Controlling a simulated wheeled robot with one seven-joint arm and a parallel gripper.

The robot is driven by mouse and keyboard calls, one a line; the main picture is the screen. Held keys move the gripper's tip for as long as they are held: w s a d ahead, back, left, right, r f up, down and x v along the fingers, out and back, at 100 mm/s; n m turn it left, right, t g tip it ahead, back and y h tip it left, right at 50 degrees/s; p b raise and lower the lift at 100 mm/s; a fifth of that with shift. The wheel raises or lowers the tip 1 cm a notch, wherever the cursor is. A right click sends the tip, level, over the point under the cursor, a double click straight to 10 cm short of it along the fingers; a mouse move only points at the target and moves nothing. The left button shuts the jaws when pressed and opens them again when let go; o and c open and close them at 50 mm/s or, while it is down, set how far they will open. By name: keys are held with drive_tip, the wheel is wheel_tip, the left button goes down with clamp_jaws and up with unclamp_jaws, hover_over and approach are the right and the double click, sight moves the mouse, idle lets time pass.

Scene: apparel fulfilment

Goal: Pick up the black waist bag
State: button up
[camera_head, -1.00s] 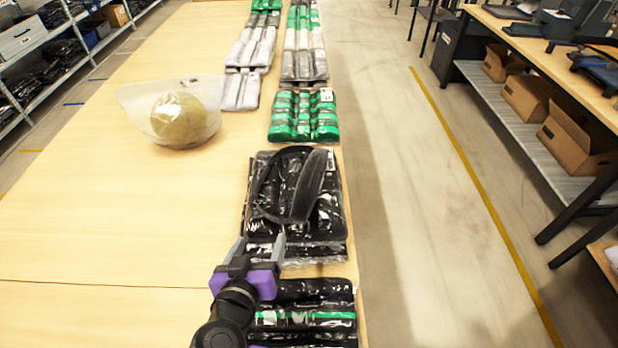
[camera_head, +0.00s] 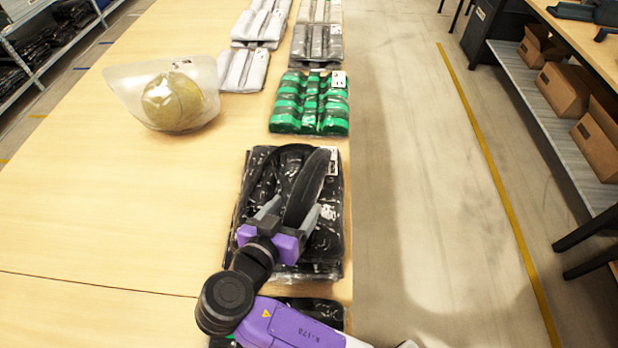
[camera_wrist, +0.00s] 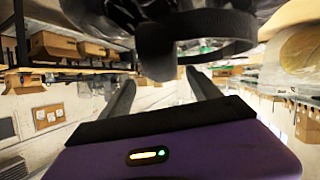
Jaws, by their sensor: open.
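The black waist bag (camera_head: 305,188) lies on a stack of black plastic-wrapped packs (camera_head: 335,235) near the table's right edge. Its strap arches up in a loop. My gripper (camera_head: 293,207) is open over the near part of the stack, with its fingers beside the strap. In the wrist view, the black strap (camera_wrist: 215,35) crosses ahead of my two spread fingers (camera_wrist: 160,85), and nothing is clamped between them. The head view does not show clearly whether a finger touches the strap.
Green packs (camera_head: 310,103) and grey-white packs (camera_head: 243,68) lie farther up the wooden table (camera_head: 120,215). A clear bag with a yellowish round item (camera_head: 172,100) sits to the left. The table's left part is bare. A shelf with cardboard boxes (camera_head: 568,88) stands across the aisle.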

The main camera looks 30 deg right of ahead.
sight(304, 191)
drive_tip(key=p+x, duration=0.2)
drive_tip(key=x, duration=0.4)
drive_tip(key=shift+w, duration=0.25)
drive_tip(key=shift+w+d+f, duration=0.2)
drive_tip(key=shift+w+d, duration=0.1)
drive_tip(key=shift+d, duration=0.05)
clamp_jaws()
